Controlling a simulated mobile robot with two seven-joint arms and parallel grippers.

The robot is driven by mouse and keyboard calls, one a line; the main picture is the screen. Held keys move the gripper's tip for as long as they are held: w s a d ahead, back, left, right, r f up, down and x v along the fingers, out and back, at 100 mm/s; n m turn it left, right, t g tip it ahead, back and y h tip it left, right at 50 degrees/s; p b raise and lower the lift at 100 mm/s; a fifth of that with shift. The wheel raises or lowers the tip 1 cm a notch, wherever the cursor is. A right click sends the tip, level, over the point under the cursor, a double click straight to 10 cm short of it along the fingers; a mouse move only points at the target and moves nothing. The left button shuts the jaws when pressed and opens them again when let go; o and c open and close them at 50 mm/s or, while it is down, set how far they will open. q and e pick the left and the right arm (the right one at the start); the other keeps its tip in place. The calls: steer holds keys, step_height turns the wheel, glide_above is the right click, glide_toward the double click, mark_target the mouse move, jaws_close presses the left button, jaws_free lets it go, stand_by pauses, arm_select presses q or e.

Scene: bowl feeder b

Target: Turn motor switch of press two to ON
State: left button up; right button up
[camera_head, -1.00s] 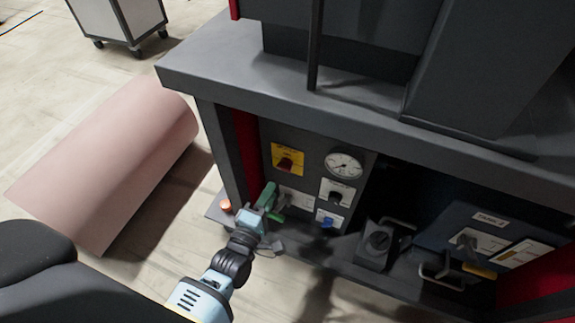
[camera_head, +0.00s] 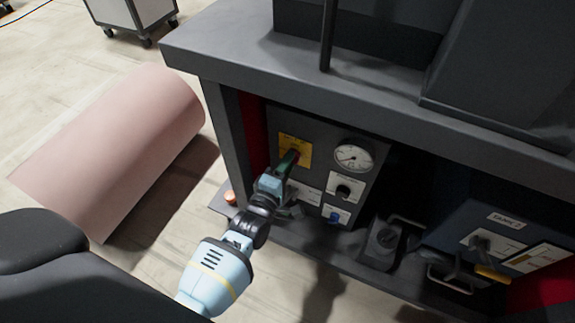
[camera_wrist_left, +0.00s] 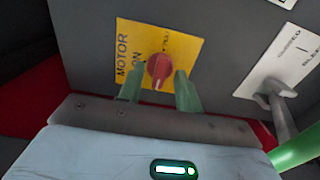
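The motor switch is a red rotary knob (camera_wrist_left: 159,69) on a yellow plate (camera_wrist_left: 185,47) marked MOTOR and ON in the left wrist view. In the head view the yellow plate (camera_head: 303,148) is on the left of the grey panel, and my gripper partly covers the knob. My left gripper (camera_wrist_left: 160,88) has its two green fingers apart, one on each side of the knob's lower part. I cannot tell whether they touch it. The left gripper (camera_head: 288,163) also shows in the head view, in front of the plate. My right gripper is not in view.
A metal lever (camera_wrist_left: 277,100) stands close to my gripper's right. A dark overhang (camera_head: 350,108) runs above the panel. A pink roll (camera_head: 110,150) lies on the floor.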

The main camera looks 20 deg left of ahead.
arm_select(q)
steer(key=c, duration=0.6)
jaws_close()
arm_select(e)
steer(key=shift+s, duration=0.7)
arm_select(q)
steer(key=shift+m, duration=0.4)
steer(key=shift+m+p, duration=1.35)
steer(key=shift+m, duration=7.15)
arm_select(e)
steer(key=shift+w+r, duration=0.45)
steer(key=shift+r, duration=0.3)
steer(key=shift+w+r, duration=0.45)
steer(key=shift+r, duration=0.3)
